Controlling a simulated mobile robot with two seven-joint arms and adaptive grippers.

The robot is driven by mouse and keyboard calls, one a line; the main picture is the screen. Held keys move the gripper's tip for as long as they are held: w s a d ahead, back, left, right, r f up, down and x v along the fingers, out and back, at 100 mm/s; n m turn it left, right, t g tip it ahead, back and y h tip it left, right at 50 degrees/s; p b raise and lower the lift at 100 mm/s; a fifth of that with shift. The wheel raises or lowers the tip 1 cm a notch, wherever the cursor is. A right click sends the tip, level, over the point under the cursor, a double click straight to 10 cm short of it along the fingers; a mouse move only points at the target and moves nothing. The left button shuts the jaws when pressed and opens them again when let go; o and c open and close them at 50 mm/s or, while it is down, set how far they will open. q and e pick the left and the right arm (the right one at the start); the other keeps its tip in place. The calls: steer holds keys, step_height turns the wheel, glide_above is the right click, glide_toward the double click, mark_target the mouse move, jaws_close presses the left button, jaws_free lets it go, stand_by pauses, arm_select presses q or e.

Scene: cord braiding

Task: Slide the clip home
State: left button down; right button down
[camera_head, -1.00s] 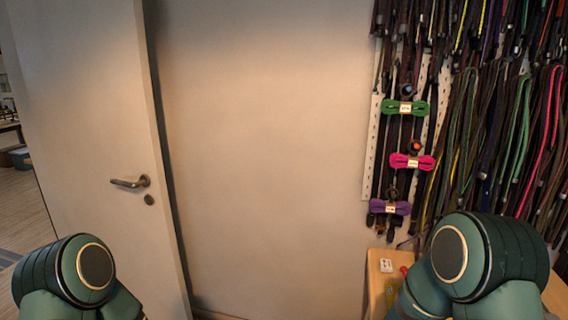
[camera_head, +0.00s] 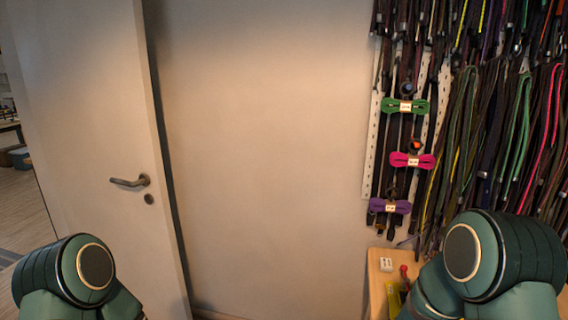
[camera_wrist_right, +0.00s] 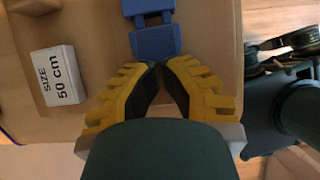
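In the right wrist view, a blue clip piece (camera_wrist_right: 155,44) lies on the wooden surface, with two short prongs pointing up the picture towards a second blue piece (camera_wrist_right: 148,5) at the top edge. A narrow gap shows between the two pieces. My right gripper (camera_wrist_right: 161,64) has yellow fingers with dark pads. Its tips are close together at the near end of the lower blue piece; whether they grip it cannot be told. My left gripper is out of view; only the left arm shows in the head view. The blue pieces are not visible there.
A white block reading "SIZE 50 cm" (camera_wrist_right: 58,75) stands left of the clip; it also shows in the head view (camera_head: 386,265). A wooden table (camera_head: 376,300) is at lower right. Cord bundles (camera_head: 405,106) hang on the wall. A door (camera_head: 95,130) is at left.

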steer(key=shift+s+d, duration=0.15)
steer(key=shift+d, duration=0.35)
steer(key=shift+p+v, duration=2.05)
steer(key=shift+v, duration=0.9)
steer(key=shift+a+f, duration=0.1)
steer(key=s+a+f+m+t+y, duration=0.1)
steer(key=s+a+f+m+y, duration=0.1)
steer(key=a+m, duration=0.6)
steer(key=s+a+f+m+t+y, duration=0.2)
steer(key=a+f+m+y, duration=0.3)
steer(key=a+m+y, duration=0.2)
steer(key=shift+a+m+y, duration=0.3)
steer(key=shift+a+m, duration=0.35)
steer(key=shift+m, duration=0.35)
